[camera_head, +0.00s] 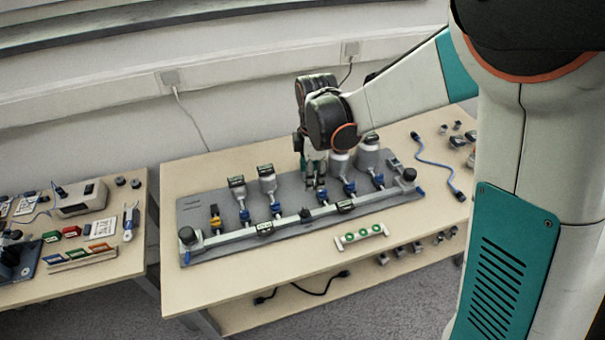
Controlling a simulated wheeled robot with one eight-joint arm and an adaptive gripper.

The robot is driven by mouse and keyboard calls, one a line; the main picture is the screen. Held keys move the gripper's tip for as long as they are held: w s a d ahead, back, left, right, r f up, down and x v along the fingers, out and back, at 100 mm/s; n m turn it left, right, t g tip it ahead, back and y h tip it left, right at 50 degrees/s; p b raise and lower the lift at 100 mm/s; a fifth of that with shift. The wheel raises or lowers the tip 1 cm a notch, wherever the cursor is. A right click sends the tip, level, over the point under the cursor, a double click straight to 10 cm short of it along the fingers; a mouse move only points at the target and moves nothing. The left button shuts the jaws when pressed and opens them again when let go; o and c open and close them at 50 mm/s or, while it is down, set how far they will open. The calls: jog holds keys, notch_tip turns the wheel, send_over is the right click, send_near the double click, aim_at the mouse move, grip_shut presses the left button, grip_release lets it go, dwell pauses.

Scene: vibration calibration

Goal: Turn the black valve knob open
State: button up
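A grey board (205,207) on the wooden table carries a long pale pipe. A round black knob (187,236) sits at the pipe's left end, another black knob (409,174) at its right end, and a small dark knob (305,213) near its middle. I cannot tell which is the valve knob of the task. My gripper (315,183) points down over the middle of the board, behind the pipe and apart from both end knobs. Its fingertips look close together, but I cannot tell whether they hold anything. My arm hides part of the board's back.
A white strip with green discs (361,236) lies in front. A second table (100,265) with tools stands left, across a gap.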

aim_at(305, 210)
jog(key=shift+n+g, duration=0.3)
jog(key=shift+n, duration=0.5)
jog(key=f+b, duration=0.1)
jog(key=f, duration=0.4)
jog(key=a+f+b, duration=0.1)
jog(key=f, duration=0.5)
jog(key=f+b, duration=0.2)
jog(key=f, duration=0.3)
jog(key=shift+w+a+f, duration=0.15)
jog(key=shift+w+a, duration=0.1)
jog(key=shift+w, duration=0.05)
grip_shut()
